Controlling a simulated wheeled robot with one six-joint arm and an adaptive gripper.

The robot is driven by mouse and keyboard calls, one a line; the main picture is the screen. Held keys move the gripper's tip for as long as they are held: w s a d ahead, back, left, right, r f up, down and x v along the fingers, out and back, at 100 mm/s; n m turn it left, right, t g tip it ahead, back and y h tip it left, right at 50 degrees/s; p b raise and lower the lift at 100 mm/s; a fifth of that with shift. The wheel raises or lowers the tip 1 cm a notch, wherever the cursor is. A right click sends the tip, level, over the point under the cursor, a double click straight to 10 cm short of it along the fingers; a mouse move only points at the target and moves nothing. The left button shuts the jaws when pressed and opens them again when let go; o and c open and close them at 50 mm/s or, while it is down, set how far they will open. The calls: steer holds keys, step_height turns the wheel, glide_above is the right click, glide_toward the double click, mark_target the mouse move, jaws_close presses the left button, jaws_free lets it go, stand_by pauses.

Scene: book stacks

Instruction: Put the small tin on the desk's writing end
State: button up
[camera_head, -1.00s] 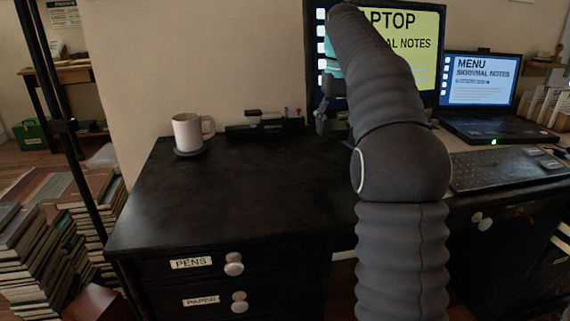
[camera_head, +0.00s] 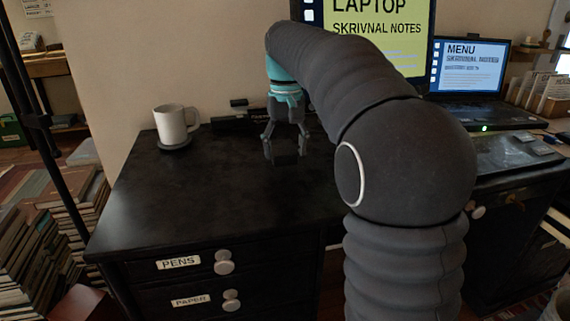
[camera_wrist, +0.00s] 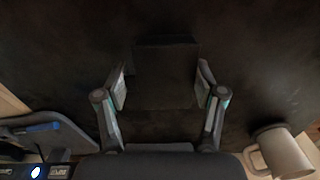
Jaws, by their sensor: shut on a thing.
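My gripper (camera_head: 285,135) is shut on a dark, box-shaped thing, which I take to be the small tin (camera_head: 287,157). It is almost as dark as the desk top (camera_head: 190,205). In the wrist view the tin (camera_wrist: 166,78) is between the two fingers of my gripper (camera_wrist: 162,88). It is over the clear left part of the desk, above the drawers labelled PENS and PAPER. I cannot tell whether the tin touches the desk top.
A white mug (camera_head: 172,124) stands on a dark coaster at the desk's back left. A dark pen holder (camera_head: 232,122) is at the back edge. A monitor, a laptop (camera_head: 470,85) and a keyboard are to the right. Book piles (camera_head: 45,235) stand left of the desk. The front left top is bare.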

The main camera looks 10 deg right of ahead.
mark_target(285, 174)
steer(key=shift+f+b, duration=0.3)
steer(key=shift+f, duration=1.7)
steer(key=shift+f, duration=0.15)
steer(key=o, duration=1.6)
steer(key=shift+c, duration=0.2)
step_height(285, 174, up, 12)
steer(key=shift+r+p, duration=0.15)
steer(key=shift+p, duration=0.45)
steer(key=s+f+t, duration=0.1)
steer(key=s+f, duration=0.1)
steer(key=s, duration=0.3)
steer(key=s+f+t, duration=0.1)
steer(key=s, duration=0.4)
steer(key=s+f+t, duration=0.1)
steer(key=s+f, duration=0.1)
steer(key=s, duration=0.3)
steer(key=shift+f, duration=0.3)
steer(key=s+f+t, duration=0.2)
steer(key=s+f, duration=1)
steer(key=f, duration=0.1)
steer(key=shift+s+f+t, duration=0.25)
steer(key=shift+t, duration=0.05)
